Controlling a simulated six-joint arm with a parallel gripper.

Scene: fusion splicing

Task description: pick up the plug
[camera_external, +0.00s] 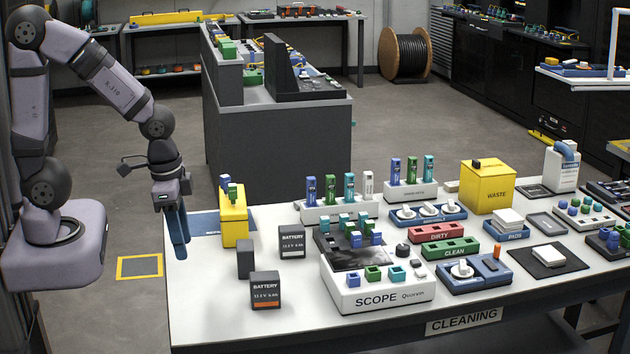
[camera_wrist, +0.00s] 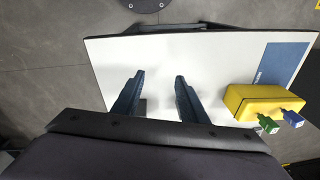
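My gripper (camera_external: 180,245) hangs at the left end of the white table, fingers pointing down. In the wrist view my gripper (camera_wrist: 160,85) shows two blue fingers spread apart with nothing between them. Right of it stands a yellow box (camera_external: 234,226), which also shows in the wrist view (camera_wrist: 245,102). A green plug-like piece (camera_external: 232,191) and a blue one (camera_external: 225,181) stick out of its top; the green (camera_wrist: 268,124) and blue (camera_wrist: 292,118) pieces also show in the wrist view. Several similar coloured pieces stand in racks, so which one is the plug I cannot tell.
Two dark battery blocks (camera_external: 292,242) (camera_external: 265,290) and a plain dark block (camera_external: 245,259) stand near the yellow box. The scope (camera_external: 377,293), red dirty tray (camera_external: 436,234), green clean tray (camera_external: 450,249) and yellow waste bin (camera_external: 487,188) lie farther right. The table's front left is clear.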

